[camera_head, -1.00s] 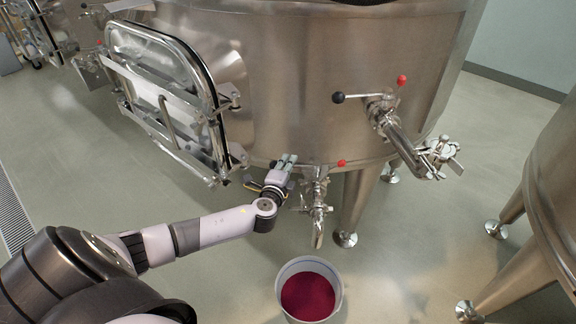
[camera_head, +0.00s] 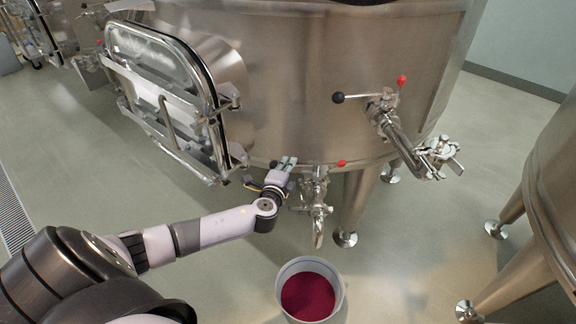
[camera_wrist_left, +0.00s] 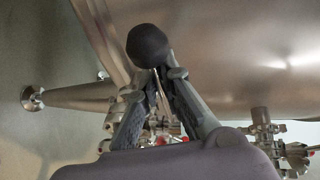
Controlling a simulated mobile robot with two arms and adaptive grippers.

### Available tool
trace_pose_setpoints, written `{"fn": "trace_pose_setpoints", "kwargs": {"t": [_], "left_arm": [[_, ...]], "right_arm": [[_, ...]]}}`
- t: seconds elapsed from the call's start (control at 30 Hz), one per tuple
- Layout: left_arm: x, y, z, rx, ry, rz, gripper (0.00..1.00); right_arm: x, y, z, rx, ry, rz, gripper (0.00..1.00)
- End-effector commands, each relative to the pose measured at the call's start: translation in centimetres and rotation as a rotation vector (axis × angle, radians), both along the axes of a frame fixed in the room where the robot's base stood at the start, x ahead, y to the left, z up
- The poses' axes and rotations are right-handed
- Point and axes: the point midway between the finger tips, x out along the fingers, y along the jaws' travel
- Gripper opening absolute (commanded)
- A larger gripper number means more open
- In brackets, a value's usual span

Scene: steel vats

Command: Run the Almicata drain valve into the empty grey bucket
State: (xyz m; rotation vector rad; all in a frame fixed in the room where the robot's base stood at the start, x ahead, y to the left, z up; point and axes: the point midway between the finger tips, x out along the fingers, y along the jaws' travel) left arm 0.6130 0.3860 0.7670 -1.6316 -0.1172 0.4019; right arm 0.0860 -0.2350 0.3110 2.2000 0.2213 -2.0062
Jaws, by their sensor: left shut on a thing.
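The steel drain valve (camera_head: 316,186) sits low on the front vat, with its spout (camera_head: 318,238) pointing down. A red-tipped part (camera_head: 341,163) shows beside it. The grey bucket (camera_head: 338,272) stands on the floor under the spout and holds dark red liquid (camera_head: 308,297); no stream shows between them. My left gripper (camera_head: 287,161) is just left of the valve, under the vat's lower edge. In the left wrist view its fingers (camera_wrist_left: 163,74) are shut on a thin valve handle (camera_wrist_left: 161,84), with the black ball knob (camera_wrist_left: 148,45) beyond the tips. My right gripper is out of view.
An upper valve (camera_head: 384,105) with a black-ended handle and an outlet pipe (camera_head: 405,147) juts from the vat at right. The hatch door (camera_head: 165,105) stands out at left. Vat legs (camera_head: 354,205) are behind the bucket; another vat (camera_head: 550,190) is at right.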

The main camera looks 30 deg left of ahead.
Motion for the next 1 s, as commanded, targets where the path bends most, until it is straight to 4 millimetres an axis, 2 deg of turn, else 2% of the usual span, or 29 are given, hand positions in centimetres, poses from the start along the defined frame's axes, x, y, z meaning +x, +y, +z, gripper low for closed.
{"fn": "trace_pose_setpoints", "kwargs": {"t": [0.33, 0.67, 0.7, 1.0], "left_arm": [[-1.1, -1.0, -0.2, -0.004, 0.002, 0.155, 0.00], [-1.2, -0.9, -0.1, 0.001, 0.003, 0.171, 0.00], [-1.2, -0.9, -0.1, 0.001, 0.003, 0.171, 0.07], [-1.2, -0.9, -0.1, 0.001, 0.002, 0.171, 0.27]], "right_arm": [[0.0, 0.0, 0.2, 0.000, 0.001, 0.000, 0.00], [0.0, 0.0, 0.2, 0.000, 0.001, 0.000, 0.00], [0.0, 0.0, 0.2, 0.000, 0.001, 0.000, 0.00], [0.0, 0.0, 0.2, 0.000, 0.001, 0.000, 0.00]]}}
